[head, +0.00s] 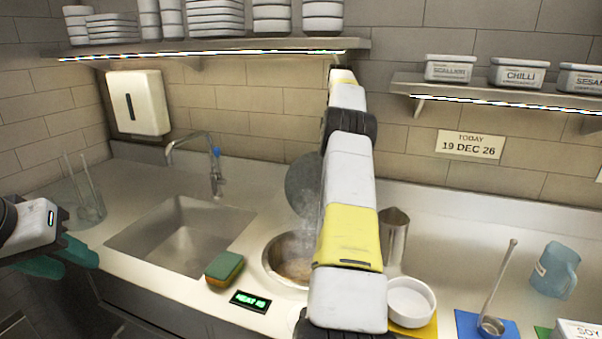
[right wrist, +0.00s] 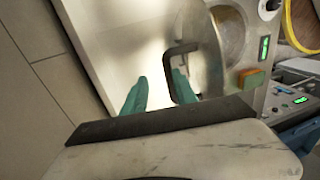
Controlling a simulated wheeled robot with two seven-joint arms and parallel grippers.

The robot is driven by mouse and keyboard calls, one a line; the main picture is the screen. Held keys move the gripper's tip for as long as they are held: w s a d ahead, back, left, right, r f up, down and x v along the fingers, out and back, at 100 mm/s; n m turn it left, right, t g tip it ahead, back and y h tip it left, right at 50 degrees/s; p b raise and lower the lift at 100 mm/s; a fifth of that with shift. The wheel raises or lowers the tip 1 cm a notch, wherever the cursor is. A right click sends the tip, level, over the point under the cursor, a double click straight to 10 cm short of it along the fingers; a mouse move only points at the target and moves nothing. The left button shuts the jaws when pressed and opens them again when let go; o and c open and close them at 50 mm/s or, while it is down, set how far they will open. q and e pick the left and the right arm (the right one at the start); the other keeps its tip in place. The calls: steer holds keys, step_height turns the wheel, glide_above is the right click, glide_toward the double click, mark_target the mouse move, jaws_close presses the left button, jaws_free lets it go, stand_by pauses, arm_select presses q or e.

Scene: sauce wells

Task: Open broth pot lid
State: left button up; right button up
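The broth pot (head: 293,272) is sunk in the counter; its mouth is uncovered on the visible side, with steam rising. The round grey lid (head: 301,188) stands steeply tilted behind the pot, partly hidden by my right arm. The right wrist view shows the lid (right wrist: 208,55) with its dark handle (right wrist: 181,47). My right gripper (right wrist: 160,84) has its teal fingers apart, one on each side of a handle bar, with a gap showing; it is hidden in the head view. My left gripper (head: 80,264) is open and empty at the left edge, away from the pot.
A sink (head: 180,237) with a tap lies left of the pot. A sponge (head: 224,269) and a heat display (head: 250,301) sit at the front. A metal jug (head: 394,235), white bowl (head: 410,299), ladle (head: 492,322) and blue jug (head: 555,270) stand to the right. Shelves hang above.

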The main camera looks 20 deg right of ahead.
steer(key=s+a+r, duration=0.1)
steer(key=s+a, duration=0.8)
steer(key=s, duration=0.4)
steer(key=shift+a+r, duration=0.15)
steer(key=shift+a, duration=0.15)
